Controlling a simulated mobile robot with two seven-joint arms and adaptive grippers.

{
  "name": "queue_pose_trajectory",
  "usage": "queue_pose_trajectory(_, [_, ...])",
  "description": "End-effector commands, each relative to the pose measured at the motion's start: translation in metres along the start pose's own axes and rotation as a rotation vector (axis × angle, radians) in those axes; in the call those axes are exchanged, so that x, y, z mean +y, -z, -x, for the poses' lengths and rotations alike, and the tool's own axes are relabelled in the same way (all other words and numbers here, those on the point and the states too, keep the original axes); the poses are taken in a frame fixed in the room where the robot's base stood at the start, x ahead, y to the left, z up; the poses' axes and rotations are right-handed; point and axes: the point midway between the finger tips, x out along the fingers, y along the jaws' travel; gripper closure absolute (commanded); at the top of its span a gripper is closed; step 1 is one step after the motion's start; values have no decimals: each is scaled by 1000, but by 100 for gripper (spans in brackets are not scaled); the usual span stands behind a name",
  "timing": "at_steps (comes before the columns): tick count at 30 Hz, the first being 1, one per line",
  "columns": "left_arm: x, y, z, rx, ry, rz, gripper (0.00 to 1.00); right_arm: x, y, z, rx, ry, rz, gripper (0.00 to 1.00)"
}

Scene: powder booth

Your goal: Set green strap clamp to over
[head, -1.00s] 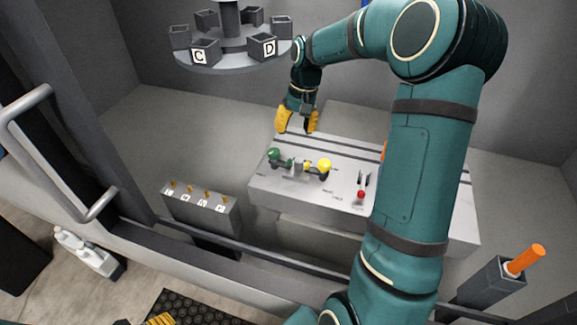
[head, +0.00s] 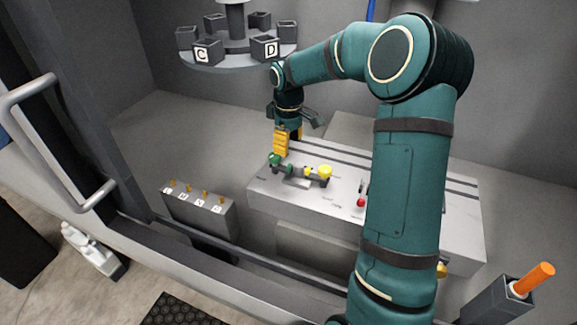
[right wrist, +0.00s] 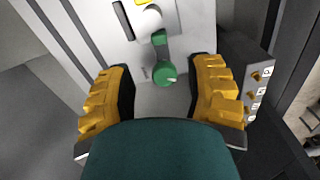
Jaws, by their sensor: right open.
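The green strap clamp shows as a green ball knob (head: 275,159) with a green lever at the left end of a pale fixture block. A grey bar runs from it to a yellow knob (head: 325,172) on the right. My right gripper (head: 288,145) is above and just behind the green knob, fingers pointing down. In the right wrist view the green knob (right wrist: 166,76) lies between the two spread yellow fingers, with clear gaps on both sides. The right gripper is open and empty. My left gripper is not in view.
The fixture block (head: 262,190) also carries a red-tipped lever (head: 361,202). A small box with several yellow toggles (head: 215,218) stands to its left. A carousel (head: 240,58) with lettered bins is behind. An orange-handled tool (head: 533,279) stands in a holder at right.

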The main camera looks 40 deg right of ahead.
Motion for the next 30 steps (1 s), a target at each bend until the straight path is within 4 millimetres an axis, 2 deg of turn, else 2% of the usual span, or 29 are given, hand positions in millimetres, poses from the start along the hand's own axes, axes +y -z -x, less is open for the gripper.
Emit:
queue_pose_trajectory(1, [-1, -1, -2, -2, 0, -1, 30, 0, -1, -13, -4, 4, 0, 47])
queue_pose_trajectory(6, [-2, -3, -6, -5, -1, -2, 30, 0, -1, -45, -3, 3, -1, 47])
queue_pose_trajectory(12, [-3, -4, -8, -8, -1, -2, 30, 0, 0, -71, -2, 2, -1, 47])
queue_pose_trajectory(18, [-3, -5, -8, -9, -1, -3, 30, 0, 0, -80, 0, 0, -2, 47])
queue_pose_trajectory(26, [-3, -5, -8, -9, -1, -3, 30, 0, 0, -81, 0, 0, -2, 47])
queue_pose_trajectory(29, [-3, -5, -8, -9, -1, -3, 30, 0, 0, -81, 0, 1, -2, 76])
queue_pose_trajectory(30, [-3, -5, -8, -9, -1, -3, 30, 0, 0, -81, 0, 0, -2, 90])
